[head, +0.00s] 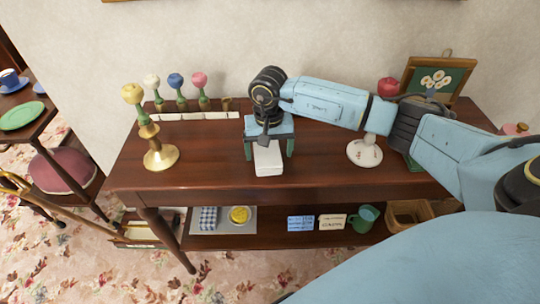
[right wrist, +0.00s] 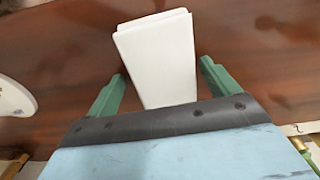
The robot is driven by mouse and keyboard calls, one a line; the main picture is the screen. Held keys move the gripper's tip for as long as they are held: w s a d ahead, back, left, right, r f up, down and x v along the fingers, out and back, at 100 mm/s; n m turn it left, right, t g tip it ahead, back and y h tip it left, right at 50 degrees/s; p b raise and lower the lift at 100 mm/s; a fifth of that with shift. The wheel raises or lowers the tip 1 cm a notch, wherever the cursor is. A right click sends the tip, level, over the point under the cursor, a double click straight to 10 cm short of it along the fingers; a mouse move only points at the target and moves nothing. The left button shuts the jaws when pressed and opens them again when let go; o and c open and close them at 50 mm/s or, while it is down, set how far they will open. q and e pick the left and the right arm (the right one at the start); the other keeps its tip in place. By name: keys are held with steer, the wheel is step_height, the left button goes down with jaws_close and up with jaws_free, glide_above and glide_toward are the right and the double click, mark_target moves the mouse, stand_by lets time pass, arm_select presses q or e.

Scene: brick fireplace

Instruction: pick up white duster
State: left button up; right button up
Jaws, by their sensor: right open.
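The white duster (head: 268,160) looks like a flat, layered white block on the dark wooden console table (head: 215,177), near its front edge. It also shows in the right wrist view (right wrist: 156,55), running from between my fingers toward the top. My right gripper (head: 269,152) is above the table, pointing down. Its green fingers are open, one on each side of the duster, with a visible gap on both sides in the right wrist view (right wrist: 163,74). The near end of the duster is hidden by the gripper's body there. My left gripper is out of view.
A brass holder with a yellow top (head: 160,155) stands left of the duster. Several coloured flower-like tops stand in a row behind (head: 176,80). A white round base (head: 364,152) and a framed flower picture (head: 436,80) are on the right. A lower shelf holds a green mug (head: 362,218).

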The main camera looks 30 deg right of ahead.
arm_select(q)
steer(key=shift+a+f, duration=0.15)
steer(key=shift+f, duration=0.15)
arm_select(e)
steer(key=shift+a+f, duration=0.1)
steer(key=shift+f, duration=0.15)
steer(key=shift+c, duration=0.5)
steer(key=shift+f, duration=0.1)
steer(key=c, duration=1)
steer(key=shift+o, duration=0.2)
